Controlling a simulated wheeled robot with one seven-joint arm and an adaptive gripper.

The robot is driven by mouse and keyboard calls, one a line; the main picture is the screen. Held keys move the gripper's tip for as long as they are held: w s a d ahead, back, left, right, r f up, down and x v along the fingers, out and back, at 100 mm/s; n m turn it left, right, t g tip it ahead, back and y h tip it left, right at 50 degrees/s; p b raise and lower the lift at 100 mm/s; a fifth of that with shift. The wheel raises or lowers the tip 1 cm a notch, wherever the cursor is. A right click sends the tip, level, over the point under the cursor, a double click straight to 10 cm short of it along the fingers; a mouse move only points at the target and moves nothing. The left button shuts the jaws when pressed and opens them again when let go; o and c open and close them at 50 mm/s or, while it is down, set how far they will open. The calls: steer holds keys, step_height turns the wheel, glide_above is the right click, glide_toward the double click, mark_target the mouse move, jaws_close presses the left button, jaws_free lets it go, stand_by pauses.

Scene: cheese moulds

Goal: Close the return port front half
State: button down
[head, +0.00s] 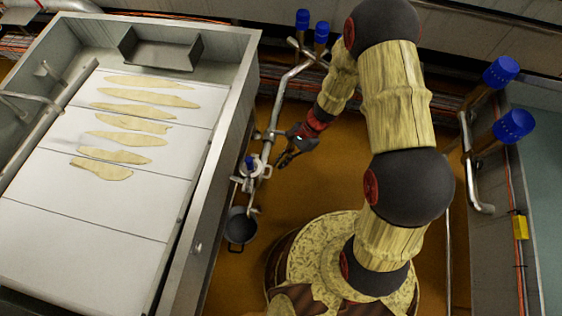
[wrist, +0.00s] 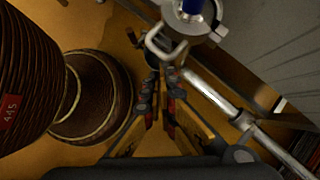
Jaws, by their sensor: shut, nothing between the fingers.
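A pale metal pipe fitting with a blue top (head: 250,167) sits on the pipework beside the vat's right wall in the head view. It also shows at the top of the wrist view (wrist: 190,22), with a bent metal loop below it. I take this fitting for the return port; I cannot tell its front half apart or whether it is open. My gripper (head: 283,160) is just right of the fitting, pointing down toward it. In the wrist view its fingers (wrist: 165,75) are shut and empty, with their tips close below the loop. Contact cannot be told.
A steel vat (head: 70,215) with pale strips stands at left. A dark pot (head: 240,228) is on the floor below the fitting. A metal pipe (wrist: 215,95) runs close right of my fingers. Blue-capped pipes (head: 513,125) stand at right. Brown floor (head: 225,285) is open below the pot.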

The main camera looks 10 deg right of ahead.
steer(key=d+f+p+v, duration=0.1)
steer(key=p+v, duration=0.3)
steer(key=v, duration=0.8)
steer(key=shift+w+d+r, duration=0.2)
steer(key=shift+w, duration=0.05)
